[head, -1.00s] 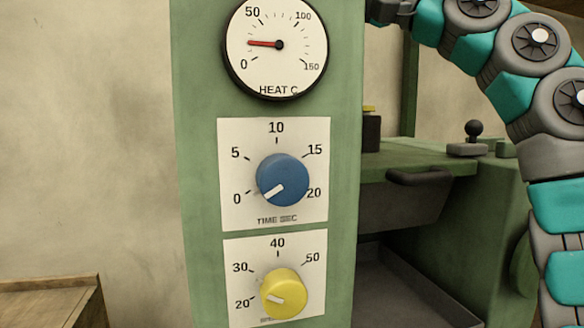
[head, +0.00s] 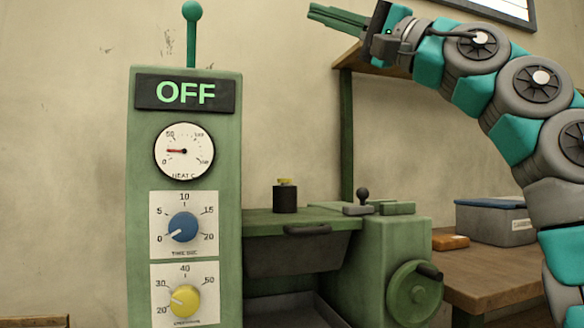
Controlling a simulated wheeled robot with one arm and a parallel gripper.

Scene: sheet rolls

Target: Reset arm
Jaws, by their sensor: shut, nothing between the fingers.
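My gripper (head: 338,19) is at the top of the head view, at the end of my teal and grey arm, which arches in from the right. Its green fingers point left and lie together, with nothing between them. It is in the air above the green machine, apart from everything, to the right of the machine's control column (head: 228,140). The column carries an OFF sign (head: 186,94), a heat gauge (head: 184,151) with its needle low, a blue time knob (head: 184,227) pointing near 0 and a yellow knob (head: 185,299) pointing between 20 and 30.
A green lever (head: 191,40) stands on top of the column. A black cylinder with a yellow top (head: 286,197) stands on the machine's bench. A handwheel (head: 412,291) is at its right. A grey lidded bin (head: 495,221) stands on a wooden table (head: 490,270). A wooden shelf (head: 372,66) is behind my gripper.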

